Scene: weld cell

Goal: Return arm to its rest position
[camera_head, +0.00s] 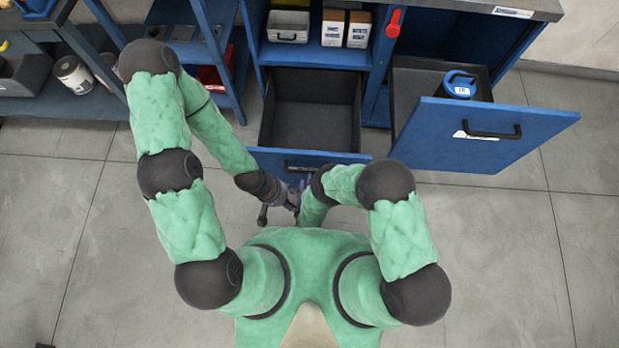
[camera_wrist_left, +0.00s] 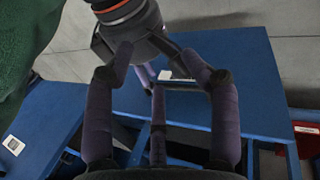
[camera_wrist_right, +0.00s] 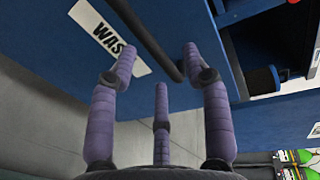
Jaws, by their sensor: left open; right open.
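My left arm reaches forward from the left in the head view, and its gripper (camera_head: 287,201) is low in front of the open middle drawer. In the left wrist view this gripper (camera_wrist_left: 157,62) has its purple fingers spread, and a dark cylindrical part with an orange ring, which looks like my other arm's wrist, is close beyond the fingertips. My right arm is folded in front of my body, and its gripper is mostly hidden in the head view. In the right wrist view the right gripper (camera_wrist_right: 158,55) is open and empty, near a blue drawer front (camera_wrist_right: 75,50) with a label and dark bar handle.
The middle drawer (camera_head: 316,110) is pulled out and looks empty. The right drawer (camera_head: 487,133) is also out and holds a blue-lidded container (camera_head: 459,86). A blue shelf (camera_head: 90,105) with cans stands at the left. Grey floor is clear on both sides.

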